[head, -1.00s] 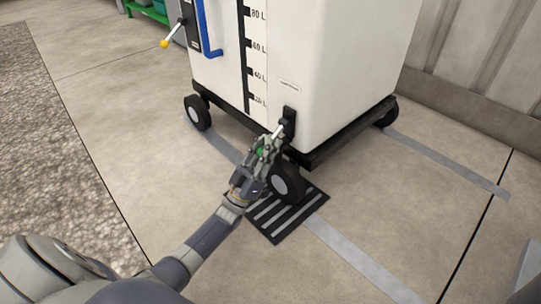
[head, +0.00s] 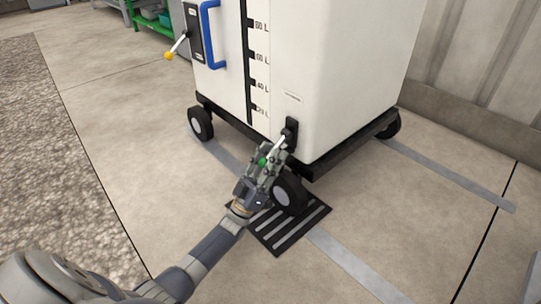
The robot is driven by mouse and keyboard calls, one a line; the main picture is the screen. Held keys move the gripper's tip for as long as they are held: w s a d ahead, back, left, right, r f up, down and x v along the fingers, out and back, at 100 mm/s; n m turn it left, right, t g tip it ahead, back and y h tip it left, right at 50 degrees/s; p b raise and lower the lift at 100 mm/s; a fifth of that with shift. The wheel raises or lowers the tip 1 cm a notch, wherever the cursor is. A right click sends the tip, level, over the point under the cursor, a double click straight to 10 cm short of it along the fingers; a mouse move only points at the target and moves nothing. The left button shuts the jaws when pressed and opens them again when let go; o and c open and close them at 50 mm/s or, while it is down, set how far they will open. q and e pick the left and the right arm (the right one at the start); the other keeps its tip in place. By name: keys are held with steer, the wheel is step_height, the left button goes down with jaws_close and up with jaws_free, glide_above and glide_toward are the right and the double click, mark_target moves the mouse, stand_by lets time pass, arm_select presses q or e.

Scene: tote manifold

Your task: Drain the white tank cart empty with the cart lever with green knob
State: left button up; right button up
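The white tank cart (head: 350,85) stands on black wheels, with a black level scale marked in litres on its front. The cart lever (head: 281,141) comes out of a black bracket at the cart's lower front corner and slants down to the left. Its green knob (head: 262,161) shows between the fingers of my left gripper (head: 266,158). The fingers lie around the knob and partly hide it. Whether they press on it is too small to tell. My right gripper is not in view.
A black slotted floor grate (head: 290,236) lies under the near wheel (head: 289,193). A second lever with a yellow knob (head: 169,56) and a blue handle (head: 209,38) are on the cart's left. A green rack (head: 150,20) stands behind. Grey tape strips mark the floor.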

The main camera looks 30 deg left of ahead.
arm_select(q)
steer(key=s+a+f, duration=0.2)
steer(key=s, duration=0.5)
steer(key=s+a+f, duration=0.1)
steer(key=s, duration=0.7)
steer(key=shift+a+f, duration=0.35)
steer(key=shift+a, duration=0.05)
steer(key=shift+r, duration=0.1)
